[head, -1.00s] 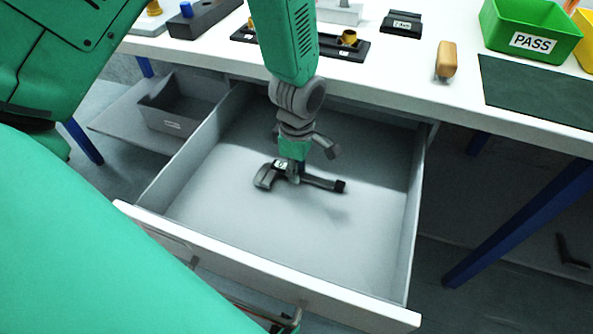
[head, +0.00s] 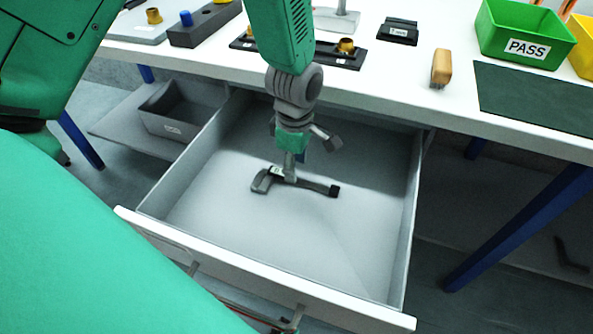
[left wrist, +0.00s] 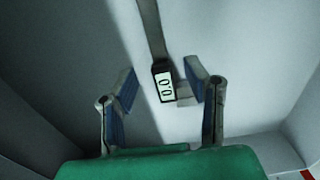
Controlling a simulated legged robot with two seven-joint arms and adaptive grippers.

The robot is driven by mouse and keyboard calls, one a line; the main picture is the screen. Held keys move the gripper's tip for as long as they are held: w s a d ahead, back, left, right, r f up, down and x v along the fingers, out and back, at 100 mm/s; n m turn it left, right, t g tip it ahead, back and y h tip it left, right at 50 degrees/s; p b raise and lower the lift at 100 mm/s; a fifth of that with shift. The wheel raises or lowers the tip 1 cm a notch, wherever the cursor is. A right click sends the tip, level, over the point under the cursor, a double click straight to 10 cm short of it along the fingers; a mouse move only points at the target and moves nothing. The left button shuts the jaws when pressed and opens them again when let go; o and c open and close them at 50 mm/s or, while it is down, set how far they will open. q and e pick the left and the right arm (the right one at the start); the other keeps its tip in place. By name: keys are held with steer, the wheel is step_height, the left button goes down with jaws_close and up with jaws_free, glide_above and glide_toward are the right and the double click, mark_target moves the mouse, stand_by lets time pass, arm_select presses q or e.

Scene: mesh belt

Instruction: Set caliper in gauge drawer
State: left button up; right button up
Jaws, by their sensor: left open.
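The caliper (head: 318,187) lies in the open gauge drawer (head: 220,215), roughly in its middle, with its jaws to the left. In the left wrist view the caliper (left wrist: 164,84) shows its lit display, between and beyond the fingertips. My left gripper (head: 303,160) points down above the caliper. In the left wrist view its fingers (left wrist: 163,92) stand apart with blue pads, and neither pad touches the caliper. The drawer floor is otherwise bare. My right gripper is not in view.
The white bench top (head: 400,75) overhangs the drawer's back. On it are a green PASS bin (head: 525,35), a dark green mat (head: 535,97) and a tan-handled tool (head: 441,67). A grey bin (head: 180,108) sits on a shelf left of the drawer.

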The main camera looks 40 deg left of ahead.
arm_select(q)
step_height(320, 180, up, 8)
steer(key=p, duration=0.1)
steer(key=shift+p, duration=0.3)
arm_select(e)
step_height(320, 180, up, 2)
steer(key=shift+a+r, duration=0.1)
arm_select(q)
steer(key=shift+a, duration=0.3)
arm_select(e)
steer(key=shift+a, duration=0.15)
